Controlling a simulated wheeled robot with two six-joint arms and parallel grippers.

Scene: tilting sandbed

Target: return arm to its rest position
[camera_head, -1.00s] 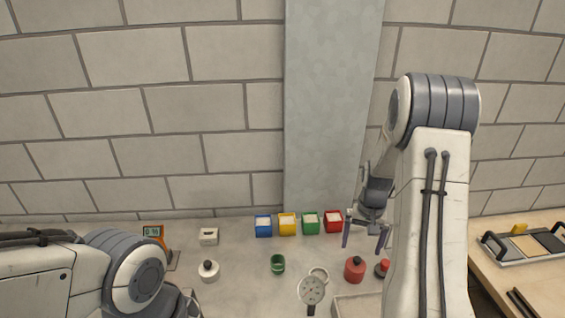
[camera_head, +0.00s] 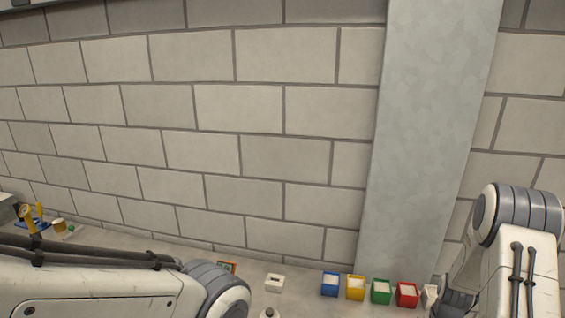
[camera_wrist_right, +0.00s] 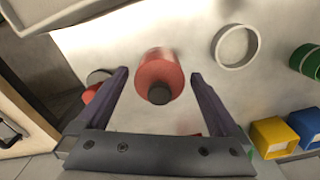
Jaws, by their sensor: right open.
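My right arm (camera_head: 515,240) is bent at the right of the head view; its fingers are below the picture edge there. In the right wrist view my right gripper (camera_wrist_right: 159,73) is open, with two dark fingers well apart. A red bottle with a black cap (camera_wrist_right: 160,72) shows between the fingers, slightly blurred, and appears to stand apart from them on the bench. My left arm (camera_head: 110,285) reaches in from the left of the head view, but its gripper is out of the picture.
Blue (camera_head: 330,284), yellow (camera_head: 355,287), green (camera_head: 381,291) and red (camera_head: 407,294) boxes stand in a row near the wall. A white ring-shaped dish (camera_wrist_right: 219,47) and a green cup (camera_wrist_right: 305,61) lie near the right gripper. A pale tray edge (camera_wrist_right: 60,14) is close by.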

